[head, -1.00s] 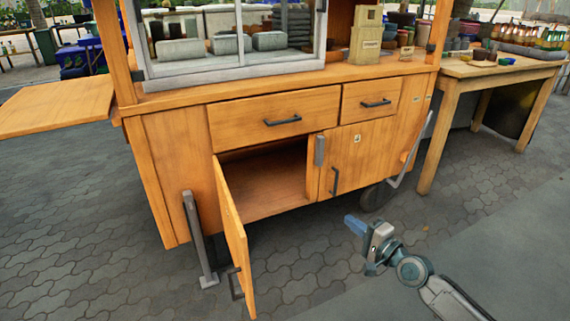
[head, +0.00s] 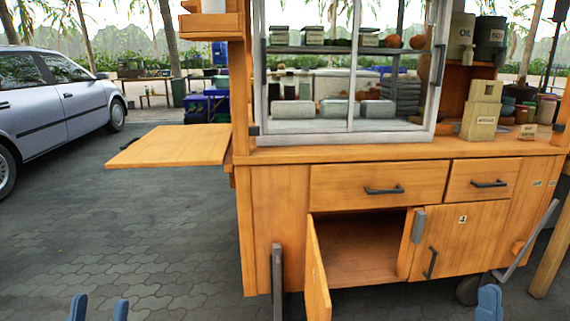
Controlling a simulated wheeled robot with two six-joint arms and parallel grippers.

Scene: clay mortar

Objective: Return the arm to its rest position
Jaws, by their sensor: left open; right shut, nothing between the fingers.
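My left gripper (head: 100,308) shows at the bottom left edge as two blue fingertips. They stand apart with an empty gap between them, so it is open. My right gripper (head: 489,302) shows at the bottom right edge as blue fingertips close together, shut with nothing held. Both point up and are in front of the wooden cart (head: 275,205), apart from it. The rest of both arms is below the picture. I cannot make out a mortar.
The cart's lower left cabinet door (head: 317,272) hangs open towards me; the visible compartment (head: 362,245) looks empty. A wooden side shelf (head: 172,146) juts out left. Two drawers (head: 378,186) look shut. The paving (head: 120,235) at left is clear. A silver car (head: 62,95) stands behind.

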